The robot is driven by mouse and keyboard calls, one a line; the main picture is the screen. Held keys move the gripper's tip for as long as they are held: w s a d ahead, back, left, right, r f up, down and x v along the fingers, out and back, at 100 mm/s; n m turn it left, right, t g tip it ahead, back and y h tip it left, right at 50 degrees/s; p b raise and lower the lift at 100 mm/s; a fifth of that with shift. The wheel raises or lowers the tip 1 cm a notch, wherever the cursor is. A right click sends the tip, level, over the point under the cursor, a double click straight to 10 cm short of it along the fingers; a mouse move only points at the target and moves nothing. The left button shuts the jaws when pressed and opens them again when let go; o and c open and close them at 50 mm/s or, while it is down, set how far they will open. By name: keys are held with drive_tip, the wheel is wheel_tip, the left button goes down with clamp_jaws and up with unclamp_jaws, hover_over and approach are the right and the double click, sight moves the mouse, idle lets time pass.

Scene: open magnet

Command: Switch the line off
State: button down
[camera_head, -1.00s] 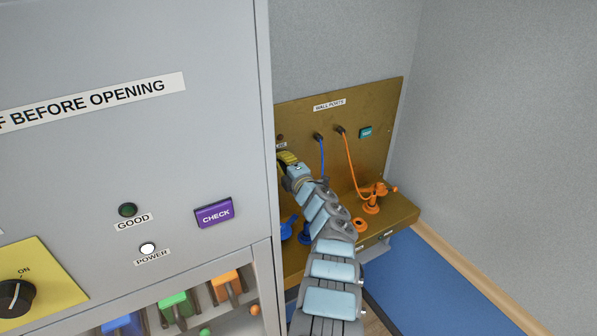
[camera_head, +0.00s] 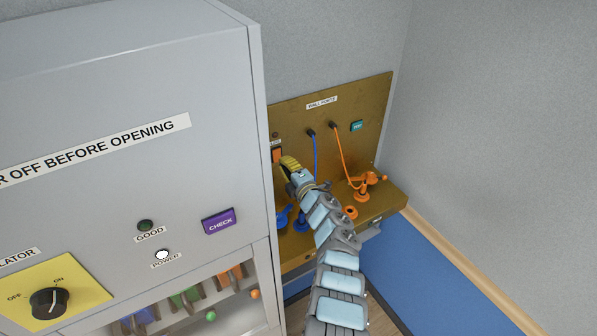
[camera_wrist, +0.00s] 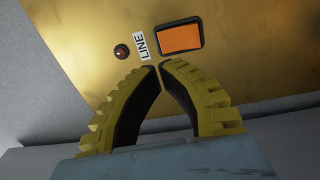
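The orange line switch (camera_wrist: 180,38) sits in a black frame on the brass wall panel, beside the LINE label (camera_wrist: 141,45). A small dark red lamp (camera_wrist: 121,52) is left of the label and looks unlit. The switch (camera_head: 277,156) also shows in the head view at the panel's left edge, beside the grey cabinet. My gripper (camera_wrist: 160,66) has yellow ribbed fingers with dark inner pads. Its tips meet or nearly meet, with nothing seen between them. They are just below the switch and label in the wrist view; contact with the panel cannot be told.
The grey cabinet (camera_head: 120,90) stands close at left, with a yellow isolator plate (camera_head: 85,285) and black knob (camera_head: 48,302) pointing towards ON. Blue and orange cables (camera_head: 340,155) hang from wall ports right of my gripper. Orange fittings (camera_head: 368,183) stand on the brass shelf.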

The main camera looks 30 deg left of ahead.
drive_tip(key=r+p+v, duration=0.1)
drive_tip(key=p+v, duration=0.2)
drive_tip(key=v, duration=0.5)
drive_tip(key=shift+r, duration=0.2)
idle(0.5)
drive_tip(key=shift+d+r, duration=0.1)
idle(0.6)
